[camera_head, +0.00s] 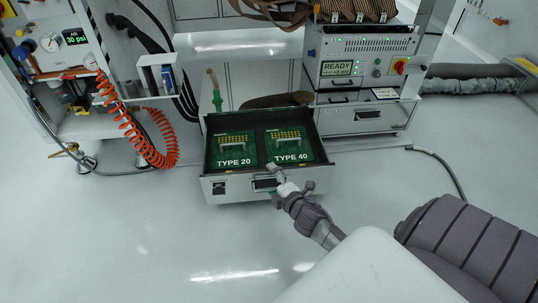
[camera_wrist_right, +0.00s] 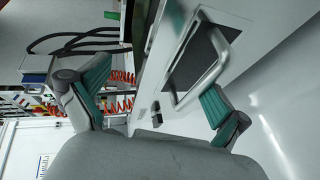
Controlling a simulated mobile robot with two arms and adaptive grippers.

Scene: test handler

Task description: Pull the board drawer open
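The board drawer (camera_head: 225,188) is pulled out. It is a dark tray with a light front, holding two green boards, TYPE 20 (camera_head: 233,150) and TYPE 40 (camera_head: 289,146). Its front handle (camera_head: 265,184) is partly covered by my right gripper (camera_head: 282,183). In the right wrist view, the metal bar handle (camera_wrist_right: 222,62) is beside the green pad of the right-hand finger; I cannot tell if they touch. My right gripper (camera_wrist_right: 155,90) has its fingers well apart, the other finger clear of the handle. My left gripper is not in view.
A tester unit reading READY (camera_head: 337,68) stands behind to the right, above a closed drawer (camera_head: 365,116). A coiled orange hose (camera_head: 150,150) hangs at the left. A dark cable (camera_head: 440,160) lies on the floor at right. The floor before the drawer is clear.

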